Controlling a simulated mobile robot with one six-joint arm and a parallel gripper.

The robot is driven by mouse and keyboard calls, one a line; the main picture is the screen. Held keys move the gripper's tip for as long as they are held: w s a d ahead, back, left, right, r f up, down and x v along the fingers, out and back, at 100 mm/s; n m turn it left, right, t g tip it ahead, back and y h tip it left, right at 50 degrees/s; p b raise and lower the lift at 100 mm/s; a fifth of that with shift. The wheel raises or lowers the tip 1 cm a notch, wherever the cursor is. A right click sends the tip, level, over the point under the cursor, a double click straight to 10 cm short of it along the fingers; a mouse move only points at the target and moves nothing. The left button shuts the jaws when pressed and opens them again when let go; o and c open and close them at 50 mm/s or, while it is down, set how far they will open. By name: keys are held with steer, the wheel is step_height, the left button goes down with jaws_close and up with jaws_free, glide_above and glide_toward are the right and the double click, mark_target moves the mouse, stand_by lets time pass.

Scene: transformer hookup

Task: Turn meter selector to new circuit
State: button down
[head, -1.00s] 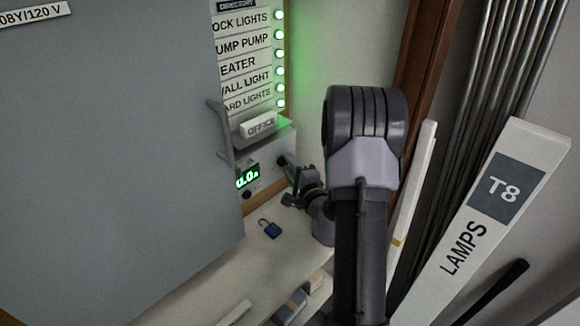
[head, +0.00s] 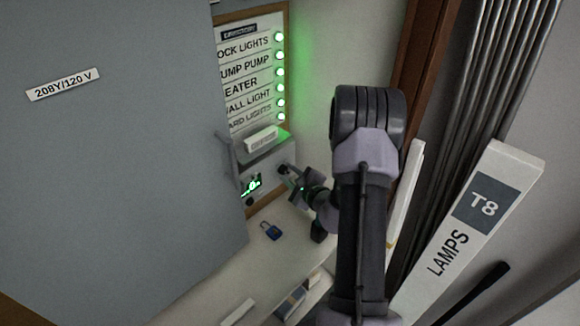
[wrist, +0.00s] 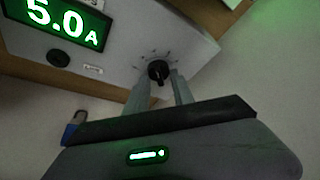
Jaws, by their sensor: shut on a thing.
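The meter is a pale box (head: 266,166) with a green display, low on the wall right of the grey cabinet door. In the wrist view its display (wrist: 55,22) reads 5.0 A. The selector is a small black knob (wrist: 158,71) on the meter's face, with short marks around it. My gripper (wrist: 159,82) is shut on the knob, one finger on each side of it. The knob's pointer is partly hidden between the fingers. In the head view my gripper (head: 288,174) meets the meter's right side, and the knob is mostly hidden.
A grey cabinet door (head: 120,170) fills the left. A directory board (head: 250,70) with green lamps is above the meter. A blue padlock (head: 271,231) lies on the shelf below. A LAMPS box (head: 470,225) and metal conduits (head: 500,70) stand at the right.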

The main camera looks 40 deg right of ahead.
steer(key=m+p, duration=0.1)
steer(key=m+y+p, duration=0.2)
steer(key=shift+d+r+g+p, duration=0.15)
steer(key=shift+r+g+p, duration=0.1)
steer(key=shift+g+p, duration=0.1)
steer(key=shift+f+m+y+p, duration=0.15)
steer(key=shift+m+y+p, duration=0.85)
steer(key=shift+m, duration=0.4)
steer(key=c, duration=1.1)
jaws_free()
steer(key=shift+s, duration=0.1)
steer(key=p+v, duration=0.2)
steer(key=v, duration=1.5)
steer(key=shift+r, duration=0.2)
